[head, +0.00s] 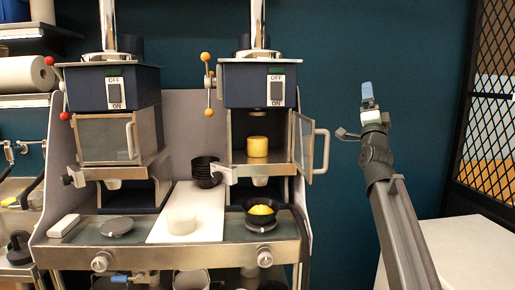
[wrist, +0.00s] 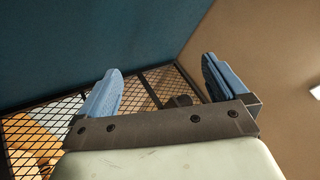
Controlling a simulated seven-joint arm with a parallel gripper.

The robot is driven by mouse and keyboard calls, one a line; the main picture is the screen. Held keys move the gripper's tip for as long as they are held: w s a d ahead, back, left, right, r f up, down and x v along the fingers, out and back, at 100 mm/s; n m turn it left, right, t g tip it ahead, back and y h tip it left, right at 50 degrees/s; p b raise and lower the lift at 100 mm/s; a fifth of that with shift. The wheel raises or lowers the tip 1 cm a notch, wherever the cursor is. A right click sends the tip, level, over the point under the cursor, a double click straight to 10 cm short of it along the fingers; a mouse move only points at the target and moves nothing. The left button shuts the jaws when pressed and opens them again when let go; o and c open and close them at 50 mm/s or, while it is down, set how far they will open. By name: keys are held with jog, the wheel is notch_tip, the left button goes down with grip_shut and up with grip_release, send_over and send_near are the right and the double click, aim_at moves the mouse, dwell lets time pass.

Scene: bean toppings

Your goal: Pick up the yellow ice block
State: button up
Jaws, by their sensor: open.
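The yellow ice block (head: 257,146) is a short upright cylinder inside the open chamber of the right ice machine (head: 240,88). The chamber door (head: 304,145) is swung open to the right. My gripper (head: 367,92) is raised in the air to the right of that machine, well apart from the block. In the wrist view my gripper (wrist: 163,84) shows two blue fingers spread wide with nothing between them. The block is not in the wrist view.
A black bowl (head: 275,220) with yellow contents (head: 261,209) stands below the chamber. Stacked black bowls (head: 206,171) and a white board (head: 201,205) bearing a pale round block (head: 182,222) are to the left. The left machine (head: 110,88) has its door shut. A mesh partition (head: 487,110) stands right.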

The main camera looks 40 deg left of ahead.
jog(key=s+a+r+n+g+y, duration=0.1)
jog(key=s+a+r+n+y, duration=0.2)
jog(key=s+a+r, duration=0.45)
jog(key=s+a+r+n+g+y, duration=0.1)
jog(key=s+a+r+n+y, duration=0.2)
jog(key=s, duration=0.7)
jog(key=w+a+f+n+g, duration=0.4)
jog(key=a+f, duration=0.1)
jog(key=a, duration=0.3)
jog(key=w+a+f+n+g, duration=0.3)
jog(key=a+f+n+g, duration=0.2)
jog(key=a, duration=0.3)
jog(key=n+g+h, duration=0.5)
send_near(257, 142)
jog(key=w, duration=0.1)
jog(key=shift+w, duration=0.35)
jog(key=x, duration=1.3)
jog(key=shift+w+a, duration=0.1)
jog(key=shift+a, duration=0.1)
jog(key=c, duration=1)
